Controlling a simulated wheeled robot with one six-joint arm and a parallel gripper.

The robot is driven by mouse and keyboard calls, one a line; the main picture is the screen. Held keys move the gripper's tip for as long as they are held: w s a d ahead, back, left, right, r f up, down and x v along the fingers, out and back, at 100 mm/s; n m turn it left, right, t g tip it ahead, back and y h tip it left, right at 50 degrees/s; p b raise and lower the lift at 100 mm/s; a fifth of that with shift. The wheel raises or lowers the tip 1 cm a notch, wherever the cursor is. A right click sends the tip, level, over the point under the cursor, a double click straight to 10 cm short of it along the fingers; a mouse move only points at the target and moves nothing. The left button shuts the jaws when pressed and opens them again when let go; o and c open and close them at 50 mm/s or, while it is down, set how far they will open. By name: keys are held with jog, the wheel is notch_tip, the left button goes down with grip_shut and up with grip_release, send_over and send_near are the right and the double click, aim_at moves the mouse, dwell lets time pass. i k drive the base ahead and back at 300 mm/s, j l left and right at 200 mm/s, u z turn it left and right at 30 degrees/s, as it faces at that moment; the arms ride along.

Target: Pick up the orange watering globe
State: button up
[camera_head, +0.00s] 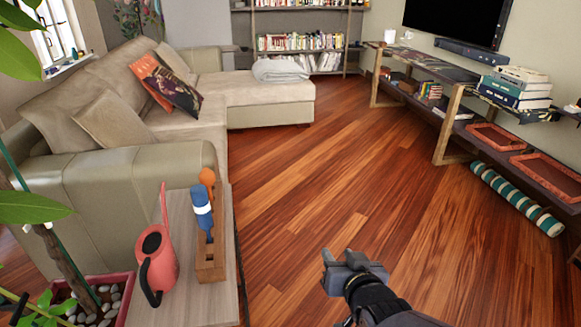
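The orange watering globe (208,177) shows as a rounded orange top with a narrower part below. It stands upright behind a blue globe-like piece with a white band (202,208), which hides part of it. Both appear to stand in a wooden holder (210,263) on a small side table (190,307). My gripper (328,272) is over the floor to the right of the table, well apart from the globe. Nothing shows in it, and its finger gap is not clear from this angle.
A red watering can (160,262) with a dark handle stands left of the holder. A potted plant (90,300) with large leaves is at the left edge. A beige sofa (150,175) is behind the table.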

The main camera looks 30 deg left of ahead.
aim_at(207, 177)
jog(key=z, duration=0.85)
jog(key=i+z, duration=0.1)
jog(key=z, duration=0.35)
jog(key=j+z, duration=0.1)
jog(key=z, duration=0.75)
jog(key=j+z, duration=0.1)
jog(key=z, duration=0.3)
jog(key=j+u, duration=0.85)
jog(key=u, duration=0.2)
jog(key=j+u, duration=0.2)
jog(key=u, duration=0.25)
jog(key=i+j+u, duration=0.1)
jog(key=u, duration=0.35)
jog(key=i+j+u, duration=0.1)
jog(key=j+u, duration=0.2)
jog(key=u, duration=0.2)
jog(key=j+u, duration=0.1)
jog(key=u, duration=0.35)
jog(key=i+j+u, duration=0.1)
jog(key=u, duration=0.8)
jog(key=i+j, duration=0.05)
